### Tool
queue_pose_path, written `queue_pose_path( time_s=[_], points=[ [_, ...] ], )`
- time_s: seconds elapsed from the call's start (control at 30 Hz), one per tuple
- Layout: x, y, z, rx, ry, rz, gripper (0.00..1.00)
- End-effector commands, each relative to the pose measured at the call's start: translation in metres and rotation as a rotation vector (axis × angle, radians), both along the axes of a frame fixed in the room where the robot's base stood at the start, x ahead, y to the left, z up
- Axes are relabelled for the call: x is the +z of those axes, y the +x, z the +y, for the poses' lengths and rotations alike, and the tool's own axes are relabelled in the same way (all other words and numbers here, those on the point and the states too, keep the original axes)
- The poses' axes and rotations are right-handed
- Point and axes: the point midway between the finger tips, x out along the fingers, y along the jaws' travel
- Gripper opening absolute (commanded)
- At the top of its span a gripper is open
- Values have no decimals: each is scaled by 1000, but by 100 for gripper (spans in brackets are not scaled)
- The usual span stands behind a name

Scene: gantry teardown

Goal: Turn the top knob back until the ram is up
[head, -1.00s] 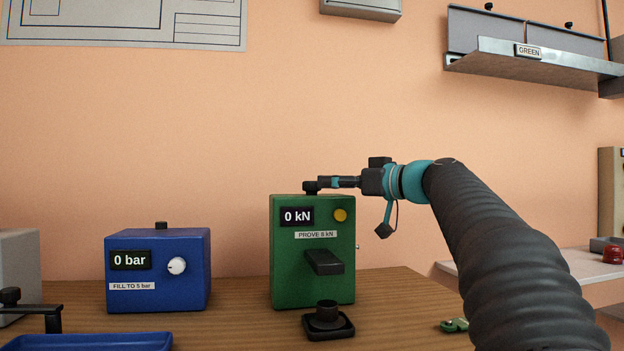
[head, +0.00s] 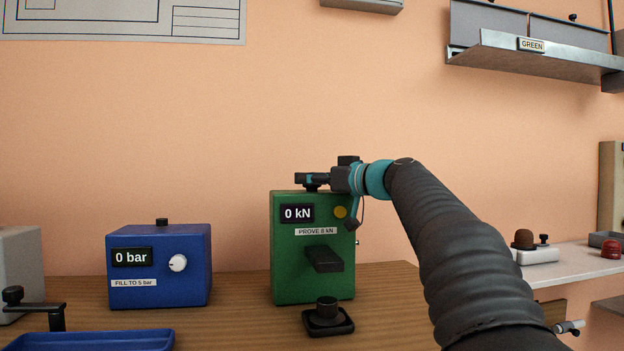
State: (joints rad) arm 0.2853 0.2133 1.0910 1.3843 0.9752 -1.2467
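The green press box (head: 287,250) stands on the wooden bench; its display reads 0 kN above a label "PROVE 8 kN". Its dark ram block (head: 324,258) sticks out of the front, apart from and above a small black cup on a square base (head: 327,313). The black top knob (head: 311,188) is mostly hidden under my gripper (head: 303,179), which lies level across the top of the box, fingers pointing left. The fingers are at the knob, but I cannot tell whether they are closed on it.
A blue box (head: 158,280) reading 0 bar stands to the left, with a blue tray (head: 90,341) in front. A shelf marked GREEN (head: 540,58) hangs at upper right. A pale side table (head: 570,265) holds small items at right. Bench between the boxes is clear.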

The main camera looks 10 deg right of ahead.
Motion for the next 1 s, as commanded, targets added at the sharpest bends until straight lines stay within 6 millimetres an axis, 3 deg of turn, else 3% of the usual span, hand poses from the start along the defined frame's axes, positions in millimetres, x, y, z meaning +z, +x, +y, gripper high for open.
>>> queue_pose_path(
  time_s=[0.03,0.1,0.87,0.9,1.0],
  points=[
    [0,0,0,-1,0,0,20],
    [0,0,0,-1,0,0,6],
    [1,0,0,135,2,-2,6],
    [1,0,0,135,1,-2,48],
    [1,0,0,135,1,-2,67]
  ],
)
